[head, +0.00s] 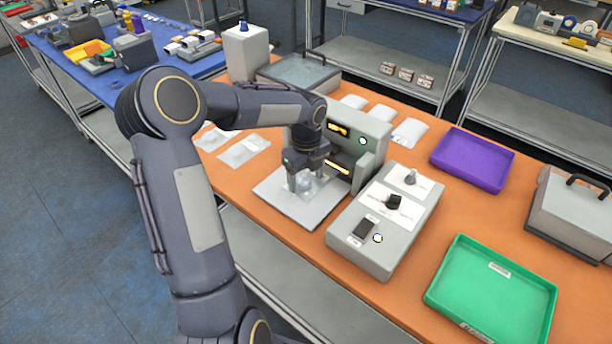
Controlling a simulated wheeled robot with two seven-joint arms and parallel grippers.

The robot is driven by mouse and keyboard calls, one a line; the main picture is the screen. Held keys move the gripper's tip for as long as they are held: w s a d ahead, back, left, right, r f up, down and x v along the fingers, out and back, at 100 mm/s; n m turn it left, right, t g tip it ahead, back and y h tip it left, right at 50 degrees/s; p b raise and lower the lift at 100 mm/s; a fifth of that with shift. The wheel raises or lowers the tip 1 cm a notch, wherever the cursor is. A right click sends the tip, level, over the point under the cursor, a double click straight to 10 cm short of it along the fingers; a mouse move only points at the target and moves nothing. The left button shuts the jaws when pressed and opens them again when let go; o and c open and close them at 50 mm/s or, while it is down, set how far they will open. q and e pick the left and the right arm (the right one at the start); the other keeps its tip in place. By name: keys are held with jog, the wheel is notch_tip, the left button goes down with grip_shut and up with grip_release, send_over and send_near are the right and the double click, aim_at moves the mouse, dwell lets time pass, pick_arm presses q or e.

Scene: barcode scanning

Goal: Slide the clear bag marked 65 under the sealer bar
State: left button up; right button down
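My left gripper (306,188) points down over the pale flat plate (273,190) in front of the sealer (372,136). A small clear bag (309,187) lies on the plate at its fingertips. I cannot read a number on it, and the fingers partly hide it. Whether the fingers grip it or only stand around it is unclear. The sealer has lit displays and a dark slot with a glowing strip facing the plate; my wrist hides part of it. More clear bags (244,150) lie left of the plate. My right gripper is out of view.
A grey control box (372,262) with knobs stands right of the plate. White pouches (409,132) lie behind the sealer. A purple tray (472,159) and a green tray (490,292) are farther right. Orange table (450,215) is bare between them.

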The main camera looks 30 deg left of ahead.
pick_arm(q)
jog(key=shift+r, duration=0.1)
notch_tip(320, 180, up, 8)
jog(key=shift+f, duration=0.15)
jog(key=shift+s+d, duration=0.15)
jog(key=s+d+n+t+h, duration=0.1)
jog(key=s+d+n, duration=0.3)
jog(key=s+n, duration=0.4)
jog(key=s+d+r+n+t+h, duration=0.1)
jog(key=s+d+n+t, duration=0.1)
jog(key=s+d+n, duration=0.3)
jog(key=s+d+r+n+t+h, duration=0.1)
jog(key=s+d+n, duration=0.3)
jog(key=s+n, duration=0.6)
jog(key=shift+s+d+n+t+h, duration=0.2)
jog(key=shift+s+n+t+h, duration=0.2)
jog(key=shift+t, duration=0.4)
